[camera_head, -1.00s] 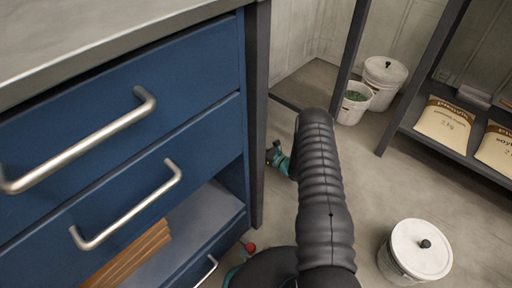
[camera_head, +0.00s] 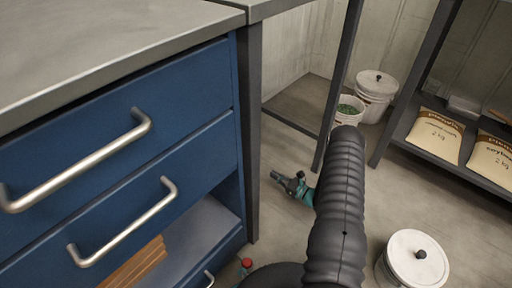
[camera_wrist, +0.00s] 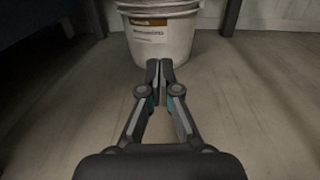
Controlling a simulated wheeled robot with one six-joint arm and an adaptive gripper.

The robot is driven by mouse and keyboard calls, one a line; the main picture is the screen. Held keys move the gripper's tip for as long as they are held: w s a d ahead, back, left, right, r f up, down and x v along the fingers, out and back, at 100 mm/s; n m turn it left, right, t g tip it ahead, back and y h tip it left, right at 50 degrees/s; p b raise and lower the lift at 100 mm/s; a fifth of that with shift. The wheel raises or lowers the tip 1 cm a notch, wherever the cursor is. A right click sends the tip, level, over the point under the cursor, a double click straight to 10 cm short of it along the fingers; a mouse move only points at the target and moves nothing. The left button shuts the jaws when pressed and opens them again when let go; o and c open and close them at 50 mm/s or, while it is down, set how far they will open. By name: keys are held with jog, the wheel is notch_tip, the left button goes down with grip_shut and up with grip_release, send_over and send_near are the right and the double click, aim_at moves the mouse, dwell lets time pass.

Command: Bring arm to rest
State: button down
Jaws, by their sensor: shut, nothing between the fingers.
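My gripper (camera_wrist: 159,68) is shut and empty in the wrist view, its two fingertips together. It points toward a white bucket (camera_wrist: 161,40) with a label, which stands on the floor beyond the tips. In the head view my ribbed dark arm rises from the bottom centre. A teal and dark part (camera_head: 296,187) shows to the left of the arm over the floor; I cannot tell from this view whether it is the gripper end.
A blue drawer cabinet (camera_head: 190,120) with metal handles fills the left. A lidded white bucket (camera_head: 413,262) stands at lower right. Two more buckets (camera_head: 375,95) (camera_head: 349,110) stand at the back. A dark shelf (camera_head: 470,172) at right holds seed bags (camera_head: 434,136).

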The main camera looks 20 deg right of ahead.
jog(key=s+a+f+n+g+y, duration=0.1)
jog(key=s+a, duration=0.1)
jog(key=s+a+f+n+g, duration=0.1)
jog(key=s+a+g, duration=0.1)
jog(key=s, duration=0.1)
jog(key=s+a+f+n+g+y, duration=0.1)
jog(key=s+a+g, duration=0.1)
jog(key=shift+s+f+y, duration=0.1)
jog(key=shift+s+y, duration=0.1)
jog(key=shift+y, duration=0.1)
jog(key=s+a+r+n+g+h+p, duration=0.1)
jog(key=s+r+n, duration=0.7)
jog(key=r, duration=1.2)
jog(key=s+a+r+n+g+h+p, duration=0.1)
jog(key=s+a+r+n+h+p, duration=0.2)
jog(key=r, duration=1.7)
jog(key=s+a+r+n+g+h+p, duration=0.2)
jog(key=s+r+n+h+p, duration=0.3)
jog(key=s+r+n+h, duration=0.4)
jog(key=s+r+n, duration=0.5)
jog(key=s+r, duration=0.2)
jog(key=r, duration=0.4)
jog(key=shift+n, duration=0.4)
